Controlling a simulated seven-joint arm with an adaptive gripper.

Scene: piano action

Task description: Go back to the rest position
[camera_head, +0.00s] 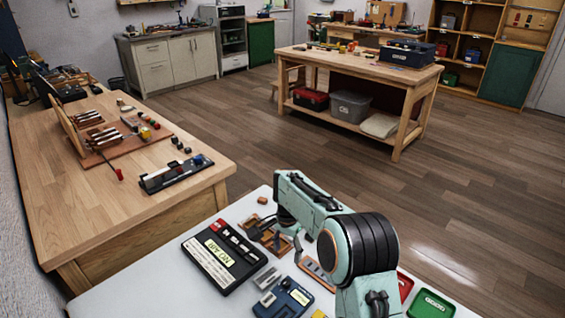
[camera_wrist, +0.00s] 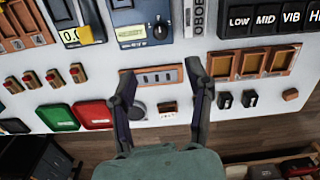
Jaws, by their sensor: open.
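My gripper (camera_wrist: 160,72) is open and empty in the wrist view, its two dark fingers spread apart. In the head view my gripper (camera_head: 281,242) hangs over the white table (camera_head: 120,293), partly hidden by my teal arm.
The white table holds a black device with a display (camera_head: 222,256), a blue device (camera_head: 283,299), a green tray (camera_head: 430,304), a red tray (camera_head: 404,286) and a three-slot wooden tray (camera_wrist: 257,63). A wooden bench (camera_head: 75,215) stands left. Open floor (camera_head: 440,190) lies beyond.

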